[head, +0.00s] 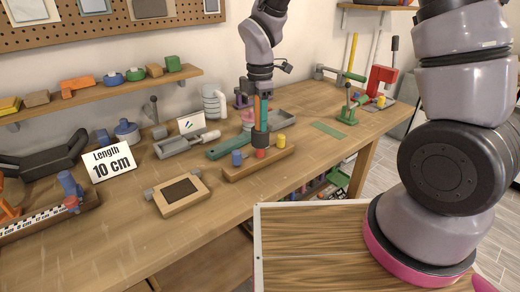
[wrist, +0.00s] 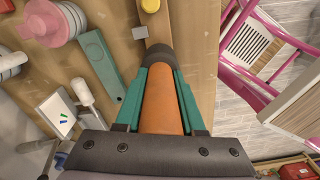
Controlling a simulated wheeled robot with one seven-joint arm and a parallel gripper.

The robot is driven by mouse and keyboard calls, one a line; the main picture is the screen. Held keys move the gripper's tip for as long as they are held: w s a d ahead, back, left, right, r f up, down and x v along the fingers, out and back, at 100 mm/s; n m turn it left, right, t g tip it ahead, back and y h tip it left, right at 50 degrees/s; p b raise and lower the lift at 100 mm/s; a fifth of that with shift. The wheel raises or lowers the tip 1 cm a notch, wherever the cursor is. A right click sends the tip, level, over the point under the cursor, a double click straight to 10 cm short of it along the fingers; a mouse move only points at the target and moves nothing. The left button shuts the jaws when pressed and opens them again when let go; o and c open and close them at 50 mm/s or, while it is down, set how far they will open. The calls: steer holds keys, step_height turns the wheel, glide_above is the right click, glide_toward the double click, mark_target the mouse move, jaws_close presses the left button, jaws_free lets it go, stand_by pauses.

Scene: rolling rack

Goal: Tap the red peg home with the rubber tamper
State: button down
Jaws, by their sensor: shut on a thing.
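A wooden peg board (head: 240,175) lies near the front edge of the bench. It carries a blue peg (head: 237,158), a red peg (head: 260,153) and a yellow peg (head: 281,141); the yellow peg also shows in the wrist view (wrist: 150,5). My gripper (head: 262,108) is shut on the orange handle (wrist: 162,105) of the rubber tamper. The tamper stands upright, its dark head (head: 260,138) right over the red peg. I cannot tell whether they touch. In the wrist view the tamper's head (wrist: 160,60) hides the red peg.
A teal bar-shaped tool (head: 225,147) lies just behind the board. A grey tray (head: 284,122) and a pink stacked piece (head: 247,117) stand behind my gripper. A framed pad (head: 181,190) lies to the left. Bare bench shows around the green mat (head: 327,130) at right.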

steer(key=shift+s+r, duration=0.1)
steer(key=shift+r, duration=2.55)
steer(key=shift+r, duration=3)
